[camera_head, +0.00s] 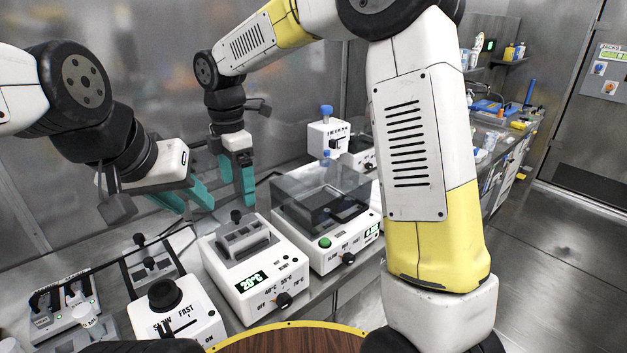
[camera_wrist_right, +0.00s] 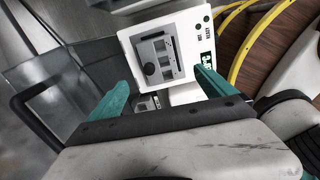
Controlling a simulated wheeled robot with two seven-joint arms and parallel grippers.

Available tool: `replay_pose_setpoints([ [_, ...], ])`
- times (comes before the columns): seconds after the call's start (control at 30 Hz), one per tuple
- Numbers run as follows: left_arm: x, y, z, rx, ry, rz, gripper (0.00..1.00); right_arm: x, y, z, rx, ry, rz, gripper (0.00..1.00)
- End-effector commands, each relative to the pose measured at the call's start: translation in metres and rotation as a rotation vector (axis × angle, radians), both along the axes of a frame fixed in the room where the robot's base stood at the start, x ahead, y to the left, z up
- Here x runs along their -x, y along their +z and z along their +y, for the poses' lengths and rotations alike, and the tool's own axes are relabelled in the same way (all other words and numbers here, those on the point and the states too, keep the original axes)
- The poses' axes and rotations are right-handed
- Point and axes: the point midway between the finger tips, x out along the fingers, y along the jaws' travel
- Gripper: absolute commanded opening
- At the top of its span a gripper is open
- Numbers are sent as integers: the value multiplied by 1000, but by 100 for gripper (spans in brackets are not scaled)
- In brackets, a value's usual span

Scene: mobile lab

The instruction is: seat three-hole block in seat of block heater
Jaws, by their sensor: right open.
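The block heater (camera_head: 255,265) is a white box with a green 20°C display, standing on the bench in the middle of the head view. It also shows in the right wrist view (camera_wrist_right: 130,45). A grey block-like piece (camera_head: 240,241) with slots or holes lies on its top; I cannot tell whether it is the three-hole block or how it sits. A black knob (camera_head: 236,216) stands at its back edge. My right gripper (camera_head: 239,190) is open and empty above and behind the heater; its teal fingers (camera_wrist_right: 160,80) straddle the view. My left gripper (camera_head: 186,198) is open and empty, further left.
A white shaker with a clear lid (camera_head: 330,200) stands right beside the heater. A round wooden top (camera_head: 285,341) is in front.

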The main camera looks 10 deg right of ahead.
Motion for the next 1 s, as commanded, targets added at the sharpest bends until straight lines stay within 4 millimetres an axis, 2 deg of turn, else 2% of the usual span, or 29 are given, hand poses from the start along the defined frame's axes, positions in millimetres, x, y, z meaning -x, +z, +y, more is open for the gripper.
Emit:
replay_pose_setpoints([
  [0.17,0,0,0,0,0,0,36,16,36,-52,-39,-303,-74,94],
  [0.3,0,0,0,0,0,0,36,43,64,-107,-116,-668,-137,94],
  [0.43,0,0,0,0,0,0,36,75,81,-153,-218,-1014,-178,94],
  [0.6,0,0,0,0,0,0,36,122,88,-200,-394,-1454,-193,94],
  [0.8,0,0,0,0,0,0,36,164,83,-230,-592,-1837,-156,94],
  [1.0,0,0,0,0,0,0,36,179,78,-238,-682,-1986,-123,94],
])
